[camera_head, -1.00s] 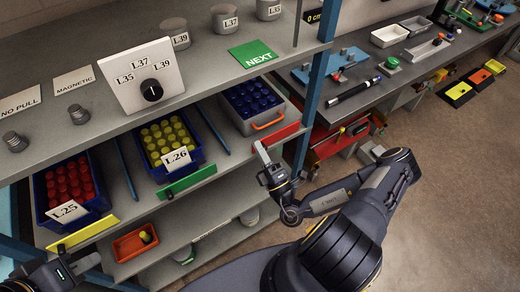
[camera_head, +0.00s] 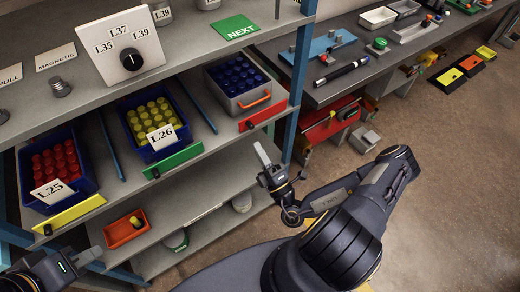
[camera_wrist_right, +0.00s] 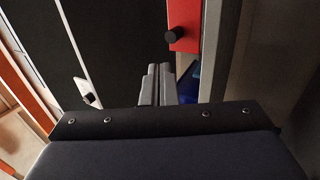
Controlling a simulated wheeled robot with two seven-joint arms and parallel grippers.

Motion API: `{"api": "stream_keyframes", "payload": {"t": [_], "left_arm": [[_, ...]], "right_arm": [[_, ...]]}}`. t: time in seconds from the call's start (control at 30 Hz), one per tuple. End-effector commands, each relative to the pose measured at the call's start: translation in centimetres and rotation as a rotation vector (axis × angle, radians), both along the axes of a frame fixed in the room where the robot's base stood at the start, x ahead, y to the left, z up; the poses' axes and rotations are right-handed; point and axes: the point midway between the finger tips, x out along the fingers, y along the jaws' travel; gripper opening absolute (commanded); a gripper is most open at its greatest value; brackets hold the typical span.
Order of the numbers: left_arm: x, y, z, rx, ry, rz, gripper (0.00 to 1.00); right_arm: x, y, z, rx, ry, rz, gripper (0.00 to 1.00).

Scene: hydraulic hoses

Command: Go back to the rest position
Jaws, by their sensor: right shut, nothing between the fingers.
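My right gripper (camera_head: 263,156) is in front of the shelf rack, below the red label strip (camera_head: 262,115), with its fingers together and nothing between them. In the right wrist view its two grey fingers (camera_wrist_right: 156,84) are side by side, apart from the red piece with a black knob (camera_wrist_right: 184,30). My left gripper (camera_head: 88,256) is at the bottom left, by the rack's lower shelf. Only part of it shows, and I cannot tell whether its fingers are open or shut.
The rack holds a bin of red caps (camera_head: 76,196), a bin of yellow caps (camera_head: 185,140) and a grey bin of blue caps (camera_head: 250,100). An orange tray (camera_head: 113,237) is on a lower shelf. A workbench (camera_head: 318,97) stands behind right. Open floor (camera_head: 455,190) lies to the right.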

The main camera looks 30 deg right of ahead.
Motion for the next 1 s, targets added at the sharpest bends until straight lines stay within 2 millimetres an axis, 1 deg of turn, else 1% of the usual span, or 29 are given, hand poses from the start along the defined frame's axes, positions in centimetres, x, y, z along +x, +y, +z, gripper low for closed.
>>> {"api": "stream_keyframes", "payload": {"t": [0.33,0.4,0.47,0.57,0.6,0.67,0.73,0.8,0.9,1.0], "left_arm": [[0.0,0.0,0.0,0.000,0.000,0.000,0.25],[0.0,0.0,0.0,0.000,0.000,0.000,0.25],[0.0,0.0,0.1,0.000,0.000,0.000,0.25],[0.0,0.0,0.1,0.000,0.000,0.000,0.25],[0.0,0.0,0.0,0.000,0.000,0.000,0.25],[0.0,0.0,0.0,0.000,0.000,0.000,0.25],[0.0,0.0,0.0,0.000,0.000,0.000,0.25],[0.0,0.0,0.0,0.000,0.000,0.000,0.25],[0.0,0.0,0.0,0.000,0.000,0.000,0.25],[0.0,0.0,0.0,0.000,0.000,0.000,0.25]], "right_arm": [[0.0,0.0,0.1,-0.004,-0.002,0.002,0.00],[0.0,0.3,0.6,-0.035,-0.018,0.022,0.00],[-0.1,0.9,1.6,-0.094,-0.050,0.064,0.00],[-0.8,2.8,4.2,-0.269,-0.149,0.182,0.00],[-1.3,3.8,5.3,-0.363,-0.202,0.243,0.00],[-2.3,5.5,7.0,-0.513,-0.294,0.338,0.00],[-3.9,7.2,8.6,-0.690,-0.413,0.444,0.00],[-5.7,8.7,9.8,-0.865,-0.535,0.541,0.00],[-8.3,10.1,10.9,-1.112,-0.717,0.662,0.00],[-10.8,10.7,11.5,-1.357,-0.912,0.762,0.00]]}}
